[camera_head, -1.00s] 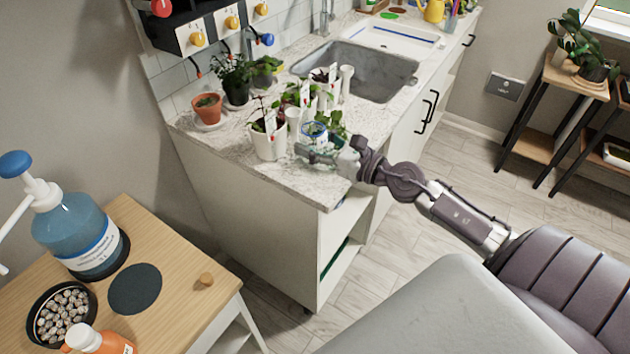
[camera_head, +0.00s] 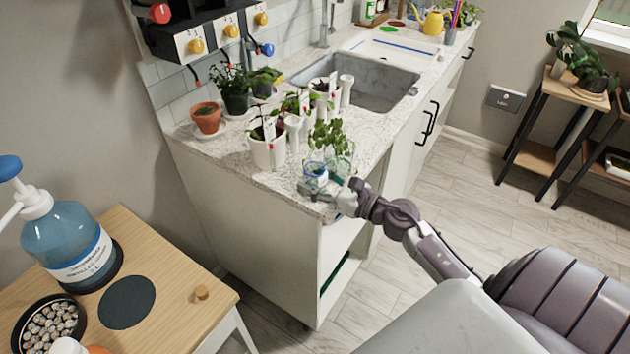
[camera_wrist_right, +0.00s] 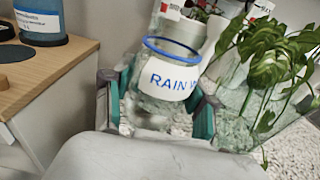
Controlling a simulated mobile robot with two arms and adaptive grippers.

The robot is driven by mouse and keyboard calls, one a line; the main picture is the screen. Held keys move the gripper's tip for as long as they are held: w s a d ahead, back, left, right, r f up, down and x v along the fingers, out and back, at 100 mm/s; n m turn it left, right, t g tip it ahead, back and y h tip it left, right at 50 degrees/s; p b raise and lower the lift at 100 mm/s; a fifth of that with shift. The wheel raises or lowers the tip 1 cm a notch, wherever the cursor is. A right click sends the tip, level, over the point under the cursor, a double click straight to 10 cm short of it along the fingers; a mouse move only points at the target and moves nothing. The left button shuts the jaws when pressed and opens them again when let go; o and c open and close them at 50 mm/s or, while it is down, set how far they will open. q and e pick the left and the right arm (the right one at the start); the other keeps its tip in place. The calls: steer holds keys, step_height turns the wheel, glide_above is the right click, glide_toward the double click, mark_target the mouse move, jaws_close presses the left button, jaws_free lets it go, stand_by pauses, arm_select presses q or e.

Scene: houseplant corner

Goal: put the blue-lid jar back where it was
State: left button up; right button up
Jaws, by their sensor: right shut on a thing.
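The jar (camera_head: 315,171) is clear glass with a blue ring around its top. In the right wrist view the jar (camera_wrist_right: 166,85) carries a white label reading "RAIN W", the rest cut off. My right gripper (camera_wrist_right: 160,103) is shut on it, with a green finger on each side of its body. In the head view my right gripper (camera_head: 325,186) holds the jar near the end of the marble counter (camera_head: 225,150). I cannot tell whether the jar's bottom touches the counter. My left gripper is not in view.
A leafy plant in glass (camera_head: 333,140) stands close behind the jar, beside a white pot (camera_head: 268,152). Several more pots stand toward the sink (camera_head: 365,85). A wooden table (camera_head: 170,275) at left holds a blue pump bottle (camera_head: 68,245) and a bare dark round mat (camera_head: 127,302).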

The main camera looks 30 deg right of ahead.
steer(key=shift+f, duration=0.1)
steer(key=o, duration=1.3)
